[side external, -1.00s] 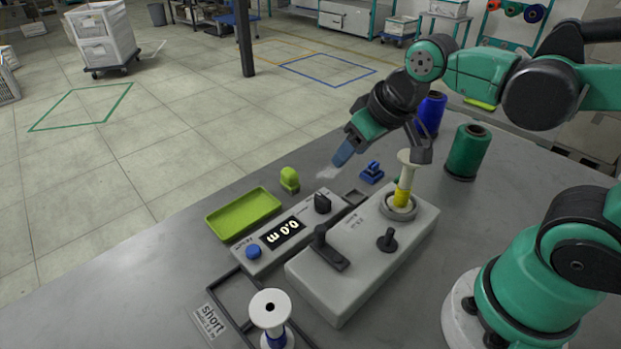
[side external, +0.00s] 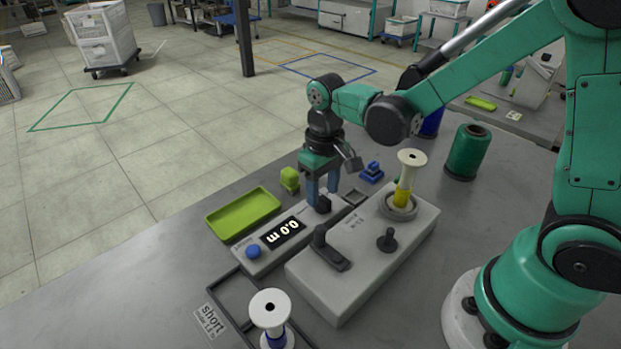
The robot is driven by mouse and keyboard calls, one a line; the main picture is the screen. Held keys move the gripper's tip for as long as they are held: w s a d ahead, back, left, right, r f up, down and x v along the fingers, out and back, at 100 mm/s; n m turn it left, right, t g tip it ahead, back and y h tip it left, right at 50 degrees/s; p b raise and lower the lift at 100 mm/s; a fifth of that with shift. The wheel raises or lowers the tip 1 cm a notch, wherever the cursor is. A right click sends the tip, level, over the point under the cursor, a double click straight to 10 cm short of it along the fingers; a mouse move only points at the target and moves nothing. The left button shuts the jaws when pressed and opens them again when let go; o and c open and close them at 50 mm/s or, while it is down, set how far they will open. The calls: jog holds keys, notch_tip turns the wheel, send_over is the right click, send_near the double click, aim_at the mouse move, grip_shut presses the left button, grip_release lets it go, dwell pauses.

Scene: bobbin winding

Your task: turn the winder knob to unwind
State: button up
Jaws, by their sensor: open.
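The winder is a light grey box (side external: 335,298) with a black lever (side external: 328,248) and a small black knob-like post (side external: 387,240) on top. A white bobbin with yellow thread (side external: 405,186) stands upright on its spindle. Beside it is a grey control unit with a display (side external: 283,233) reading 0.0 m, a blue button (side external: 253,251) and a black rotary knob (side external: 323,204). My gripper (side external: 323,196) points down at this knob, open, with one blue finger on either side of it. Whether the fingers touch the knob cannot be told.
A blue stepped piece (side external: 371,174) and a green thread spool (side external: 468,152) stand behind. A white bobbin (side external: 269,310) stands front left by the "short" label (side external: 213,322).

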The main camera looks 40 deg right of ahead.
jog(key=shift+f, duration=0.65)
grip_shut()
jog(key=shift+n, duration=0.4)
jog(key=n, duration=0.3)
jog(key=shift+n, duration=2.5)
